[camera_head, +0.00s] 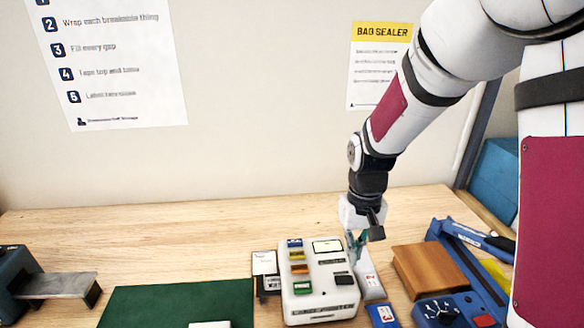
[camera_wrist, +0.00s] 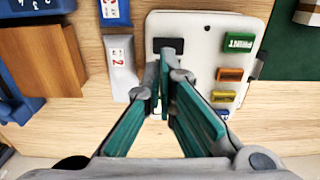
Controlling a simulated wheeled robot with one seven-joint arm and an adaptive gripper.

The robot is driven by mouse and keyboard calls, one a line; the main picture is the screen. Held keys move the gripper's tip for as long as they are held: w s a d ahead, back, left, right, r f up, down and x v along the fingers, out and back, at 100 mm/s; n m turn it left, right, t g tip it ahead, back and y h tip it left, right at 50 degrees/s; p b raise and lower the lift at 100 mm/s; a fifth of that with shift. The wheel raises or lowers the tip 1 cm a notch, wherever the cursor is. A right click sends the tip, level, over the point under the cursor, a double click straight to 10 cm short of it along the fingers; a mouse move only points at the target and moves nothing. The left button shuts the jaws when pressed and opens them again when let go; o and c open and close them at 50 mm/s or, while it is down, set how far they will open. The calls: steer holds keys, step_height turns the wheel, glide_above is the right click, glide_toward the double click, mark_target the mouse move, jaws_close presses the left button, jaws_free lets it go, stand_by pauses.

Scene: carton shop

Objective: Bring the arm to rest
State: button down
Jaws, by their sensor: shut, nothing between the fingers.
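My gripper (camera_head: 356,243) hangs at the end of my arm, pointing down, just beside the right edge of the white label device (camera_head: 318,288). In the wrist view my gripper (camera_wrist: 163,108) has its green-padded fingers shut together at the tips, with nothing held. The white device (camera_wrist: 200,60) lies beyond the fingertips there, with a green PRINT button (camera_wrist: 238,42) and orange and yellow buttons. The fingertips overlap its edge in that view; I cannot tell the exact height of the gap.
A brown block (camera_head: 424,268) and a blue bag sealer (camera_head: 447,309) stand to the right. A green mat (camera_head: 180,305) lies left of the device. A grey-topped machine (camera_head: 52,286) stands at far left. Grey-white packets (camera_wrist: 121,65) lie beside the device. The back-left wooden table (camera_head: 150,225) is clear.

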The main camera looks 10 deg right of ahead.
steer(key=s+r+t, duration=0.5)
steer(key=s+r, duration=1.3)
steer(key=r, duration=0.2)
steer(key=shift+t, duration=0.3)
